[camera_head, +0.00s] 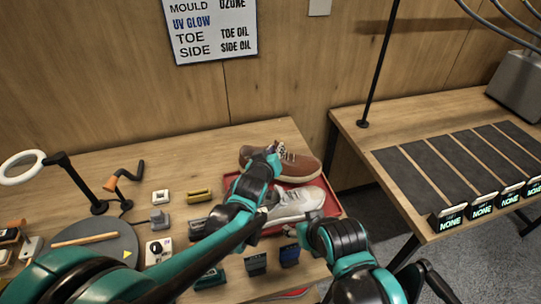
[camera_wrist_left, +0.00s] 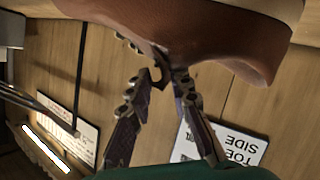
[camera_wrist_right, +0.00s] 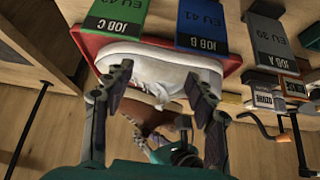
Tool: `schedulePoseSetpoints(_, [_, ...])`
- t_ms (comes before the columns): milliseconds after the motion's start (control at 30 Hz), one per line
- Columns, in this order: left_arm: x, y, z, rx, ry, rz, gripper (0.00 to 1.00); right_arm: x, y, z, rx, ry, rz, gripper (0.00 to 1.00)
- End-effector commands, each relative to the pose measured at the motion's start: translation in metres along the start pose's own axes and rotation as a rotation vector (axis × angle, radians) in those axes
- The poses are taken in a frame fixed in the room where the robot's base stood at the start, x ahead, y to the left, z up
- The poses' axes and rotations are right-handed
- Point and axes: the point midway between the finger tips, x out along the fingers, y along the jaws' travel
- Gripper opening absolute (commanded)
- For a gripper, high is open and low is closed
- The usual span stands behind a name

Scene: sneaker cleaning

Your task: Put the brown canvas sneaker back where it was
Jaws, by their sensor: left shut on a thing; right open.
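The brown canvas sneaker (camera_head: 303,168) has a pale sole and is at the back of the red tray (camera_head: 336,207). I cannot tell whether it rests on the tray or hangs just above it. My left gripper (camera_head: 275,152) is shut on its upper edge; the left wrist view shows the fingers (camera_wrist_left: 160,78) meeting at the brown upper (camera_wrist_left: 190,35). A white sneaker (camera_head: 297,203) lies in front of it in the tray. My right gripper (camera_wrist_right: 160,88) is open and empty, with the white sneaker (camera_wrist_right: 160,68) beyond its fingers. My left forearm hides part of the tray.
Job tags, including a blue one (camera_head: 290,254) and a dark one (camera_head: 256,264), stand before the tray. A round grey turntable (camera_head: 85,262) and a ring lamp (camera_head: 22,170) are at the left. Dark mats (camera_head: 408,178) with "NONE" displays (camera_head: 482,208) cover the right table, across a gap.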

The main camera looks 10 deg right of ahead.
Motion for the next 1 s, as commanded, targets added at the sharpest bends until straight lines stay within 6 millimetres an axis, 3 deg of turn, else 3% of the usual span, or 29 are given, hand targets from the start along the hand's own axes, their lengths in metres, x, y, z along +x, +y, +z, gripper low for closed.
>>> schedulePoseSetpoints(33, [0.003,-0.004,0.012,0.0,0.0,0.001,0.0,0.009,0.0,0.007,0.0,0.0,0.0,0.56])
schedulePoseSetpoints(100, [0.004,-0.005,0.018,-0.001,0.0,0.002,0.0,0.012,0.0,0.009,0.0,0.0,0.0,0.56])
schedulePoseSetpoints(867, [0.007,-0.01,0.025,-0.001,0.0,0.001,0.0,0.018,0.0,0.013,0.0,0.0,0.0,0.56])
schedulePoseSetpoints(900, [0.007,-0.01,0.026,-0.001,0.0,0.001,0.3,0.018,0.0,0.013,0.0,0.0,0.0,0.56])
schedulePoseSetpoints(933, [0.007,-0.01,0.026,-0.001,0.0,0.001,0.38,0.018,0.0,0.013,0.0,0.0,0.0,0.56])
schedulePoseSetpoints(1000, [0.007,-0.01,0.026,-0.001,0.0,0.001,0.4,0.018,0.0,0.013,0.0,0.0,0.0,0.56])
